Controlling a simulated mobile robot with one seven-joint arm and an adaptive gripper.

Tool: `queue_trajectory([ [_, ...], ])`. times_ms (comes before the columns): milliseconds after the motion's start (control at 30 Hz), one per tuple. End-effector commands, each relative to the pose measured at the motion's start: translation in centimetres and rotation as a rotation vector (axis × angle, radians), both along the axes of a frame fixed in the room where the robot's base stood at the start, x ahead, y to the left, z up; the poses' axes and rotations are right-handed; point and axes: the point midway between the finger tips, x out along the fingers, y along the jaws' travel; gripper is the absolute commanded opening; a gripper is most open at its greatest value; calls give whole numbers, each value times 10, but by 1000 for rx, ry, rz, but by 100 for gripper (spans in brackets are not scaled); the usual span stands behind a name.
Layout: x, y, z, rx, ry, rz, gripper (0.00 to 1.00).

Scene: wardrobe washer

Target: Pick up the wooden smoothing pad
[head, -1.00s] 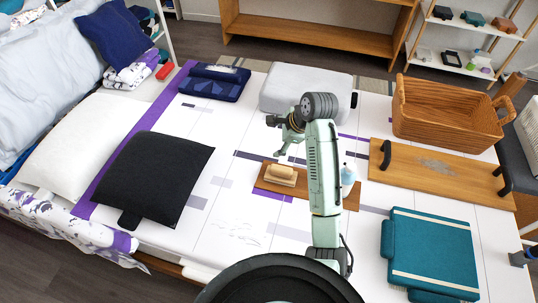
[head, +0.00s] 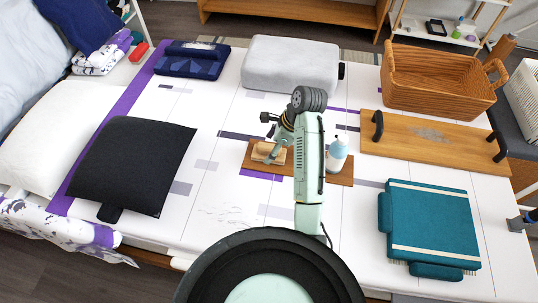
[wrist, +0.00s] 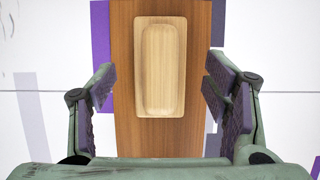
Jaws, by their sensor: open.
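The wooden smoothing pad (wrist: 161,67) is a pale block with a rounded grip on a flat base. It lies on a brown wooden board (wrist: 145,135) in the wrist view. In the head view the pad (head: 266,152) sits at the left part of the board (head: 340,176), partly covered by my gripper. My gripper (wrist: 160,88) is open and empty, its purple-padded fingers on either side of the pad and apart from it. In the head view my gripper (head: 276,150) is over the pad. I cannot tell its exact height above the board.
A pale blue bottle (head: 337,155) stands on the board right of my arm. A wooden panel with black handles (head: 400,142), a wicker basket (head: 425,78) and a teal pad (head: 435,225) lie to the right. A black cushion (head: 130,165) lies left. A grey case (head: 290,65) lies behind.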

Motion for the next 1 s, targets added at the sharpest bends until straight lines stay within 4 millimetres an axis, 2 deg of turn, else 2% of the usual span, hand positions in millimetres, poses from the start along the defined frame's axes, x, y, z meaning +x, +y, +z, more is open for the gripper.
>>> queue_trajectory([
  [33,0,4,-12,0,1,0,70],
  [133,1,8,-21,0,1,0,70],
  [367,2,9,-22,0,-2,-1,70],
  [1000,2,9,-22,0,-1,0,28],
])
